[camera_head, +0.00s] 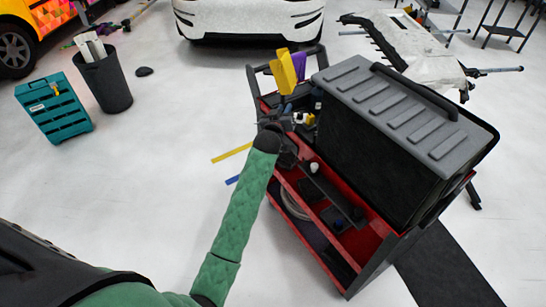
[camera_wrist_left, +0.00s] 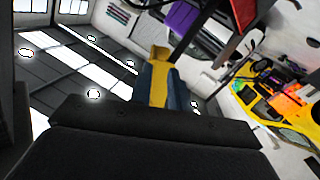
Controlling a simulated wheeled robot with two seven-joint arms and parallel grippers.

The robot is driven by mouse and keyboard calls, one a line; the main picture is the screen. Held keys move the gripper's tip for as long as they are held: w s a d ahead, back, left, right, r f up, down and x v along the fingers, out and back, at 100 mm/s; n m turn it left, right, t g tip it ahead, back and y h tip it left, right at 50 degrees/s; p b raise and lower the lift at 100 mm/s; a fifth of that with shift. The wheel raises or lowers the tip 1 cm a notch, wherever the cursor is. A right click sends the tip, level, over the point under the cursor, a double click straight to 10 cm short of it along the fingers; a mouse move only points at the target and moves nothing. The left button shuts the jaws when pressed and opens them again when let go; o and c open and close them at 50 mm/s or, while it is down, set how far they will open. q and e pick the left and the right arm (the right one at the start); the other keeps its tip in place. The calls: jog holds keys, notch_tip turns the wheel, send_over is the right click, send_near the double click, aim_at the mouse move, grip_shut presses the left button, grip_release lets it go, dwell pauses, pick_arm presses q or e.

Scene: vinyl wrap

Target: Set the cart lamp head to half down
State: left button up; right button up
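The red and black cart (camera_head: 372,262) stands right of centre in the head view. I cannot clearly make out its lamp head in either view. My left gripper (camera_head: 284,150), at the end of the green-sleeved arm, is at the cart's left end, small and dark against the cart's contents. My right gripper is not in view.
A large black case with a grey lid (camera_head: 375,85) covers much of the cart top. Upright yellow (camera_head: 284,72) and purple (camera_head: 299,65) pieces stand at its far left end. A teal crate (camera_head: 54,108) and black bin (camera_head: 104,82) are left. Floor between is mostly clear.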

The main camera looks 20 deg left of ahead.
pick_arm(q)
jog(key=s+d+f+m+g, duration=0.1)
jog(key=s+f+g, duration=0.3)
jog(key=s+f, duration=0.5)
jog(key=s, duration=0.4)
jog(key=shift+s+f+m, duration=0.15)
jog(key=shift+s+m, duration=0.05)
jog(key=shift+m, duration=0.2)
